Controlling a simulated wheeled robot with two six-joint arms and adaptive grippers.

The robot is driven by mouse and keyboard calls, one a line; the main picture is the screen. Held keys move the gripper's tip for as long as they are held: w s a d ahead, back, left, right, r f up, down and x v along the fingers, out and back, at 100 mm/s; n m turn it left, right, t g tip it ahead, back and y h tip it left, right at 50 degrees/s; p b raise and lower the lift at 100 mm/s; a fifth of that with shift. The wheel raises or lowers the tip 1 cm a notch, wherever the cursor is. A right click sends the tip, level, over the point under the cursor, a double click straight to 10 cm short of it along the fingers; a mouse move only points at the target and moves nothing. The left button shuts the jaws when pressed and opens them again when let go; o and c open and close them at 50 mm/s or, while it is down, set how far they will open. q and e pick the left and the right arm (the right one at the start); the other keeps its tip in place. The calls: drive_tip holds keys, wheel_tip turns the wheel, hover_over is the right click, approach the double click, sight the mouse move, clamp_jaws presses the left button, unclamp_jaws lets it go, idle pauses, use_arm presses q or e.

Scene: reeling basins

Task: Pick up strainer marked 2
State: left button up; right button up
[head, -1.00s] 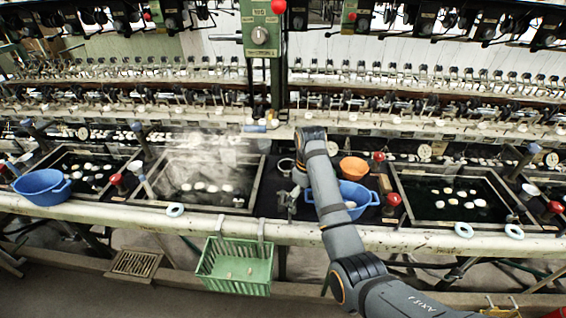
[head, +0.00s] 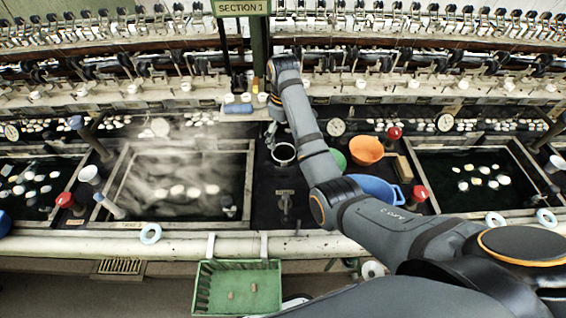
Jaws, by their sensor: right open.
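No number 2 is readable on any vessel, so I cannot tell which one is the marked strainer. An orange bowl (head: 366,150), a green bowl (head: 338,160) partly hidden by my arm, and a blue handled vessel (head: 378,188) stand together on the dark deck between the basins. A grey metal round vessel (head: 283,153) stands left of them. My right arm reaches in from the lower right, with its wrist over the back of the deck. My right gripper (head: 271,135) points down, open, just above and left of the metal vessel. My left gripper is out of view.
A steaming basin (head: 180,190) with white cocoons lies left, another basin (head: 470,182) right. A green basket (head: 237,288) hangs on the front rail (head: 150,244). A red knob (head: 420,194) and metal fittings stand nearby. The reeling machine runs along the back.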

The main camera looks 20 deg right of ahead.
sight(283, 151)
drive_tip(key=f, duration=0.3)
drive_tip(key=f+b, duration=0.1)
drive_tip(key=f, duration=0.2)
drive_tip(key=f+b, duration=0.1)
drive_tip(key=f, duration=0.2)
drive_tip(key=shift+w+d, duration=0.15)
drive_tip(key=shift+w, duration=0.2)
drive_tip(key=shift+f, duration=0.2)
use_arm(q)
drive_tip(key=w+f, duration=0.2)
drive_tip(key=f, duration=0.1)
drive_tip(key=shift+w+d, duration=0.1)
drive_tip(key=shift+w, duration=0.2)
use_arm(e)
drive_tip(key=c, duration=1.7)
drive_tip(key=shift+r, duration=0.1)
drive_tip(key=shift+c, duration=0.2)
